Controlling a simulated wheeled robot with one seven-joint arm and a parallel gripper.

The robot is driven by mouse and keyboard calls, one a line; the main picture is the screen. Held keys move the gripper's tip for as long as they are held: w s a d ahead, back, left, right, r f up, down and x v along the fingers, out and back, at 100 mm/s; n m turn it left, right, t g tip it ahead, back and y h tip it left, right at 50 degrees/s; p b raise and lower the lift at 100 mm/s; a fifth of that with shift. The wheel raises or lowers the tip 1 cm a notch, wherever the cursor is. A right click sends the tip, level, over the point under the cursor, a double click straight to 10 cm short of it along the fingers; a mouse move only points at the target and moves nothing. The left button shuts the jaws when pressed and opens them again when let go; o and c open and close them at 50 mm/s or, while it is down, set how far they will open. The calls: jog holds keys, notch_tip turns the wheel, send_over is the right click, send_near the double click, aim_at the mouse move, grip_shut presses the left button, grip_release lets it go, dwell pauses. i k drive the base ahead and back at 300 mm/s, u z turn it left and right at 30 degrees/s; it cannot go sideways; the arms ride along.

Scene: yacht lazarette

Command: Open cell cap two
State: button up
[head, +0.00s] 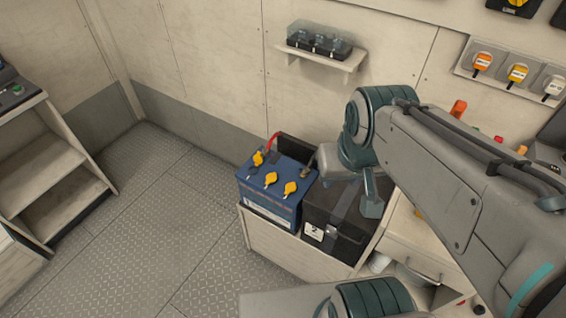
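A blue battery (268,205) stands on a pale bench at the centre. Three yellow caps sit on its top: a back left cap (258,158), a middle cap (271,179) and a front right cap (290,188). All three look seated; I cannot read any cap numbers. My gripper (372,207) hangs down to the right of the battery, over or near a black box, apart from the caps. Its fingers are seen too edge-on to tell whether they are open or shut.
The black box (326,243), labelled 2, stands right beside the battery. A red cable (273,142) reaches the battery's back left. A wall shelf (326,61) holds a clear-lidded case. Wall switches (517,73) are upper right.

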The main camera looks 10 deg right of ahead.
aim_at(271, 178)
jog(key=z, duration=0.05)
jog(key=k, duration=1.15)
jog(key=u, duration=0.9)
jog(key=i, duration=1.25)
jog(key=z, duration=0.4)
